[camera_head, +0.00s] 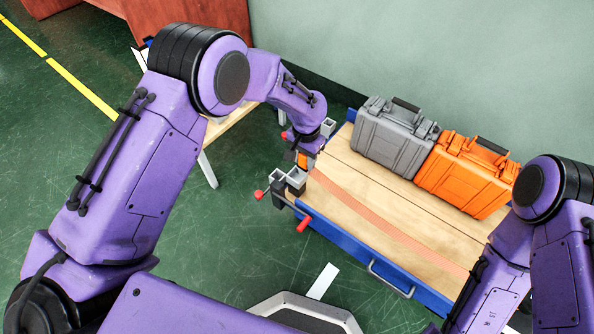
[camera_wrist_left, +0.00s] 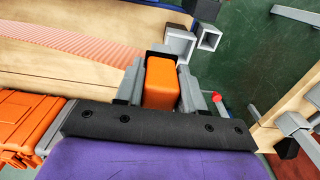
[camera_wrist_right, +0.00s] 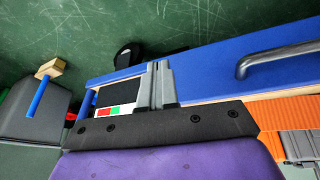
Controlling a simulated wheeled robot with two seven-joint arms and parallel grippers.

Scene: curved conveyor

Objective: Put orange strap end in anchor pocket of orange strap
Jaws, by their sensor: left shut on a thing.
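The orange strap end (camera_wrist_left: 161,82) is a block-like orange piece. My left gripper (camera_wrist_left: 160,75) is shut on it, with one grey finger on each side. In the head view my left gripper (camera_head: 303,158) holds it at the table's left end, close to grey square-mouthed anchor pockets (camera_head: 296,178). The left wrist view shows two such pockets (camera_wrist_left: 181,46) just beyond the fingertips; the end looks outside them. I cannot tell which belongs to the orange strap. The ribbed orange strap (camera_head: 385,222) lies along the wooden top. My right gripper (camera_wrist_right: 158,72) is shut and empty near the table's blue edge.
A grey case (camera_head: 392,135) and an orange case (camera_head: 468,175) stand along the table's back. The blue front edge (camera_head: 345,250) carries a grey handle (camera_head: 390,279). A red handle (camera_head: 304,222) sticks out below the pockets. The front of the wooden top is clear.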

